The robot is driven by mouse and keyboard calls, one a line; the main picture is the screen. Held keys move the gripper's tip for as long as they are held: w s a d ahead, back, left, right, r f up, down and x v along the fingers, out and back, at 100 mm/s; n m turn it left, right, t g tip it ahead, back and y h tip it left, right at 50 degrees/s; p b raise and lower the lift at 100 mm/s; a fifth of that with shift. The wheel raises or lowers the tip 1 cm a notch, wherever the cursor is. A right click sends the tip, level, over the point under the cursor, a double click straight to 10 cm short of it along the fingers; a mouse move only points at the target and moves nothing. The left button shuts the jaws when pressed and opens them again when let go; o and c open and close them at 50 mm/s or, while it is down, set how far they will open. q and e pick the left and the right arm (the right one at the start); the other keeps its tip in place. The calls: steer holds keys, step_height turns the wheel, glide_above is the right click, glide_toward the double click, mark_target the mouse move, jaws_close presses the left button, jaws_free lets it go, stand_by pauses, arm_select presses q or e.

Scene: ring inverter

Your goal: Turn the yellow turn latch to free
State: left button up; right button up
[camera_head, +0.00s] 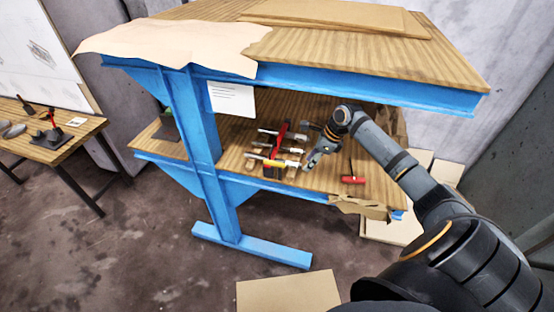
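A small fixture with a red upright part (281,134) and several pale metal cylinders stands on the lower wooden shelf of the blue bench. A small yellow piece (279,162), which looks like the turn latch, shows at the front of the fixture. Its exact turn position is too small to tell. My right gripper (311,163) comes in from the right and points down just right of the yellow piece, close to the fixture. Whether it touches is not clear. Its fingers are too small to read as open or shut. My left gripper is not in view.
The upper bench top (340,50) overhangs the lower shelf (236,140). A red-headed tool (353,179) lies on the shelf right of my gripper. A blue post (201,130) stands left of the fixture. Cardboard (289,291) lies on the floor in front.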

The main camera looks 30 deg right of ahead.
steer(key=p, duration=0.2)
glide_above(275, 162)
steer(key=s+d, duration=0.2)
steer(key=shift+s+a+r, duration=0.1)
steer(key=shift+a+r, duration=0.05)
steer(key=shift+a, duration=0.1)
steer(key=shift+x, duration=1.2)
steer(key=shift+w+a+f, duration=0.2)
steer(key=shift+w+f, duration=0.15)
steer(key=shift+f, duration=0.15)
jaws_close()
